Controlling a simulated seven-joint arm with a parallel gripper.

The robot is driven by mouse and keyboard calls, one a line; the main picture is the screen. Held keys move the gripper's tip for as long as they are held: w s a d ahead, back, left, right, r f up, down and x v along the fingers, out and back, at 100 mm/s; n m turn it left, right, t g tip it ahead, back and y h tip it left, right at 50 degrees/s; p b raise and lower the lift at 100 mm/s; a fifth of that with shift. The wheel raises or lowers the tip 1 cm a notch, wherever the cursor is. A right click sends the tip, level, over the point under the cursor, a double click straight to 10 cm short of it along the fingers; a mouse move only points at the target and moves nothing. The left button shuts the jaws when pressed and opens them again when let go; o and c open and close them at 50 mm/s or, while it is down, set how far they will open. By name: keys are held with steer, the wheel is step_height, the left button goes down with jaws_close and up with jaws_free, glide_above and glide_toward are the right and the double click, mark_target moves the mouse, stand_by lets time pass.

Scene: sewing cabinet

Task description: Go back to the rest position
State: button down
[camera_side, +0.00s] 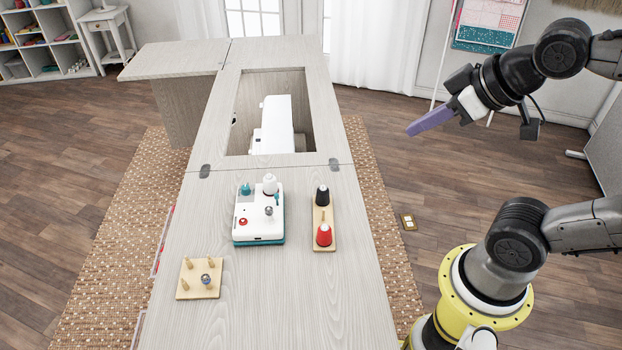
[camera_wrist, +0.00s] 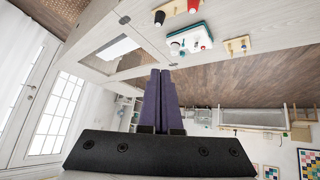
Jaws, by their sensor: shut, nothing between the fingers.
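My gripper (camera_side: 412,131) is raised at the upper right in the side view, to the right of the cabinet and clear of it. Its purple fingers are together and hold nothing; in the wrist view the fingers (camera_wrist: 160,74) lie side by side in the middle. The sewing cabinet (camera_side: 340,295) stands below and to the left of the gripper, with a white sewing machine (camera_side: 272,135) sunk in its opening.
On the cabinet are a white and teal device (camera_side: 259,233), a spool board (camera_side: 331,212) with black and red cones, and a pegged board (camera_side: 185,292) with a bobbin. A small square item (camera_side: 408,221) lies on the floor. Open space surrounds the gripper.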

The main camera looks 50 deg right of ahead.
steer(key=w+r+n+t, duration=0.3)
steer(key=w+r, duration=0.2)
steer(key=w, duration=0.6)
steer(key=w+a+f+n+y, duration=0.1)
steer(key=w+a+f+n, duration=0.25)
steer(key=w, duration=0.45)
steer(key=w+a+f+n+y, duration=0.2)
steer(key=w+a+n, duration=0.15)
steer(key=w, duration=0.35)
steer(key=shift+w+a+f+n+g+y, duration=0.4)
steer(key=shift+a+f, duration=1.15)
steer(key=shift+f, duration=2.9)
steer(key=shift+w+a+f+n+g+y, duration=0.2)
steer(key=shift+w+a+f+n+g, duration=0.95)
steer(key=shift+f, duration=3.3)
steer(key=shift+s+a+f+n+t+y, duration=0.25)
steer(key=shift+a+f, duration=1.75)
steer(key=shift+f, duration=2.45)
steer(key=shift+f, duration=0.15)
steer(key=shift+w+f, duration=0.1)
steer(key=shift+f, duration=0.2)
